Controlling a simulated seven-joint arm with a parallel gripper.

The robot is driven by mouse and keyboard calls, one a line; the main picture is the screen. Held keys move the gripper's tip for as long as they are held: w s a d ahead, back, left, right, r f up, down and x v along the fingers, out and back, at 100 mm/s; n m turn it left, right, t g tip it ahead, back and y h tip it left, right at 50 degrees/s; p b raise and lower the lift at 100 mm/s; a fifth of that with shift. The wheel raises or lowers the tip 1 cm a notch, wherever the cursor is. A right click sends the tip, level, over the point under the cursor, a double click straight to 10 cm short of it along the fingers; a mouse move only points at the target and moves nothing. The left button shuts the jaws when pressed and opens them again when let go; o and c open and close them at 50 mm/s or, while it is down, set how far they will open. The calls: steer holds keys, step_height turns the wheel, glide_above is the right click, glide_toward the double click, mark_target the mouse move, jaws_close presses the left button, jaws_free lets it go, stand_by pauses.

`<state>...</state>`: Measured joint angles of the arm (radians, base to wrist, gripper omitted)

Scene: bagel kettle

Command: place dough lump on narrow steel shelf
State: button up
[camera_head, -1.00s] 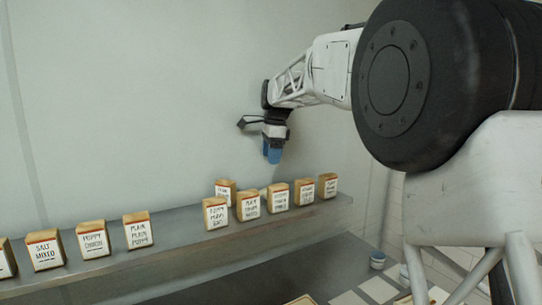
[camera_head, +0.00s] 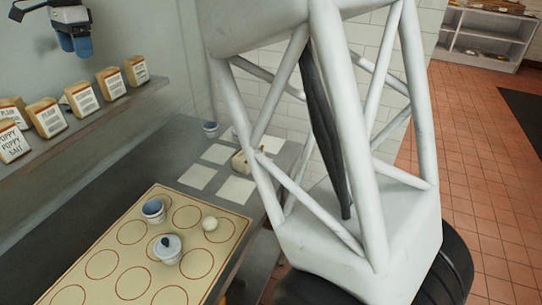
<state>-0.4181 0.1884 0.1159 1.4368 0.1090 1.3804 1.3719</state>
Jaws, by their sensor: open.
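A small pale round lump (camera_head: 210,224), which looks like the dough lump, sits near the right edge of a cream mat marked with red-brown circles (camera_head: 120,262). The narrow steel shelf (camera_head: 112,108) runs along the wall at upper left and carries several labelled paper bags. My gripper (camera_head: 76,44), with blue fingers, is at the top left, above the shelf and its bags. It is open and I see nothing in it. It is well apart from the lump.
A blue-and-white cup (camera_head: 153,210) and a lidded blue-and-white pot (camera_head: 168,249) stand on the mat by the lump. White squares (camera_head: 198,177), a tan block-like item (camera_head: 240,161) and a small cup (camera_head: 210,129) lie behind. My white arm structure covers the middle right.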

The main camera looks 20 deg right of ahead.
steer(key=s+d+f+n+t, duration=0.1)
steer(key=s+d+f+n, duration=0.15)
steer(key=s+d, duration=0.85)
steer(key=s+d+f+n+t, duration=0.1)
steer(key=s+d+n, duration=0.2)
steer(key=s+d, duration=0.85)
steer(key=s+d+f+n, duration=0.1)
steer(key=s+d+f, duration=0.3)
steer(key=s, duration=0.4)
steer(key=s+d+f+n+h, duration=0.1)
steer(key=s+d+f+n, duration=0.1)
steer(key=s+d+f, duration=0.3)
steer(key=s+d+f+n, duration=0.2)
steer(key=s+d+f, duration=0.2)
steer(key=s, duration=0.6)
step_height(320, 180, down, 3)
steer(key=shift+s+d+r+t, duration=0.2)
steer(key=shift+s+d+t, duration=0.15)
steer(key=shift+s+t, duration=0.05)
